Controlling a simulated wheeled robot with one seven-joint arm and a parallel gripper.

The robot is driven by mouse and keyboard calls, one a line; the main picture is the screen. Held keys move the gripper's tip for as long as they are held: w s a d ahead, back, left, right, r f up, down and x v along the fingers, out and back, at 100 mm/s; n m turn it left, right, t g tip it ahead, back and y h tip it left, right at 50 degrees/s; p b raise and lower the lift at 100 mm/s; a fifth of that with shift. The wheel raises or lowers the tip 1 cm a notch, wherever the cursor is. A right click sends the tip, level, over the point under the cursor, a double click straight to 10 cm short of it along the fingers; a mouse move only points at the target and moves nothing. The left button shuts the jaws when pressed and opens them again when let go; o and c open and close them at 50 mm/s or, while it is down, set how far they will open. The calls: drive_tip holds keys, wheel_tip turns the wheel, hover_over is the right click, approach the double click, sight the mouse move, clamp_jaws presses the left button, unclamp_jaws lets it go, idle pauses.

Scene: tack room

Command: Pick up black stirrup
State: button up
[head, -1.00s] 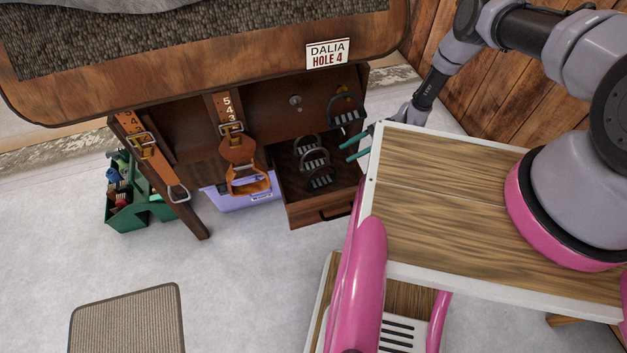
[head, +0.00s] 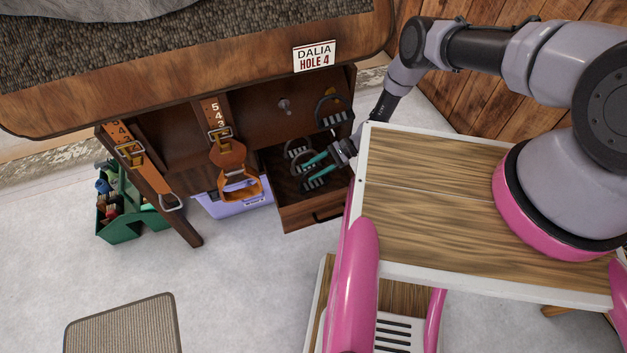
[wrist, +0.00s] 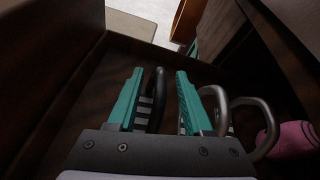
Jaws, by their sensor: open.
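My gripper (head: 307,175) is open and reaches into the open drawer (head: 320,212) from the right in the head view. Its teal fingers also show in the wrist view (wrist: 159,74). A black stirrup (wrist: 158,98) with a pale ribbed tread stands between the fingers, close to the left one; whether they touch, I cannot tell. Two greyer stirrups lie at and beyond the right finger, the nearer one (wrist: 222,100) partly behind it and the other (wrist: 262,108) farther right. In the head view the drawer's stirrups (head: 296,152) are partly covered by my fingers.
Another stirrup (head: 333,118) hangs on the cabinet above the drawer. Dark drawer walls surround my fingers. A pink item (wrist: 295,138) lies at the right in the wrist view. Leather straps (head: 226,150) hang left of the drawer, over a purple box (head: 232,205).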

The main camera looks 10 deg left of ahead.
drive_tip(key=shift+c, duration=0.2)
clamp_jaws()
